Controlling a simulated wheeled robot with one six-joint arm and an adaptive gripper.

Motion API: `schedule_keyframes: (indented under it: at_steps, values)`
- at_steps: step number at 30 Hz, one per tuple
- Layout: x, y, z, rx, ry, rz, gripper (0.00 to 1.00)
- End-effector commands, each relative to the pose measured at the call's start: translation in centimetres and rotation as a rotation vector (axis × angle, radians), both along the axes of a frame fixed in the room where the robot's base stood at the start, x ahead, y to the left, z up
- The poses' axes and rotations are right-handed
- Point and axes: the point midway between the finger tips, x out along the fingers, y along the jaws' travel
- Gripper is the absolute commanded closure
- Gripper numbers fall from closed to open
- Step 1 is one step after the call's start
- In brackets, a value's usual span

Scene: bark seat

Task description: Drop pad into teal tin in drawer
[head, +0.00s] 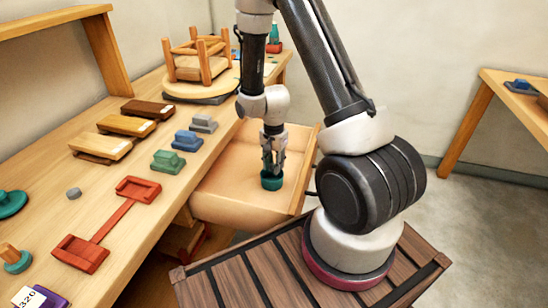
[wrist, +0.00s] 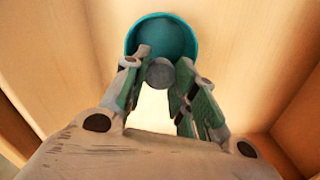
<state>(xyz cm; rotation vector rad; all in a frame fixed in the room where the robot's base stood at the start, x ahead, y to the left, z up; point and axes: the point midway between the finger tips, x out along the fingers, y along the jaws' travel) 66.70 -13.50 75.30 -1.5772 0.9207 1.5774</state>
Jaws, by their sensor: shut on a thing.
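The teal tin (head: 271,183) stands in the open wooden drawer (head: 228,188). In the wrist view the round tin (wrist: 163,22) is at the top centre, on the pale drawer floor (wrist: 232,60). My gripper (head: 272,164) points down right over the tin. In the wrist view my gripper (wrist: 160,85) has its green-padded fingers shut on a small grey round pad (wrist: 160,74). The pad is at the tin's mouth and overlaps the near part of the tin. I cannot tell whether it touches the tin. The pad is hidden in the head view.
The workbench left of the drawer holds a red two-tray piece (head: 107,222), a grey disc (head: 73,193), wooden blocks (head: 127,125) and blue (head: 187,140) and green (head: 168,162) blocks. An upturned stool (head: 196,67) stands farther back. The drawer floor around the tin is clear.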

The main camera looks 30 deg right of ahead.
Motion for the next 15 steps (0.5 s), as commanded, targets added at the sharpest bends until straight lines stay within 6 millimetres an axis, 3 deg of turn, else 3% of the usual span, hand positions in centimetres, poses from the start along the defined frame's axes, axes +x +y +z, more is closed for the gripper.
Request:
schedule_keyframes:
  at_steps: [9,13,15]
  values:
    - [-0.01,0.01,-0.35,0.000,0.000,0.001,0.80]
    - [0.00,0.00,-0.34,0.000,0.000,0.001,0.52]
    - [0.00,0.00,-0.33,0.000,0.000,0.001,0.47]
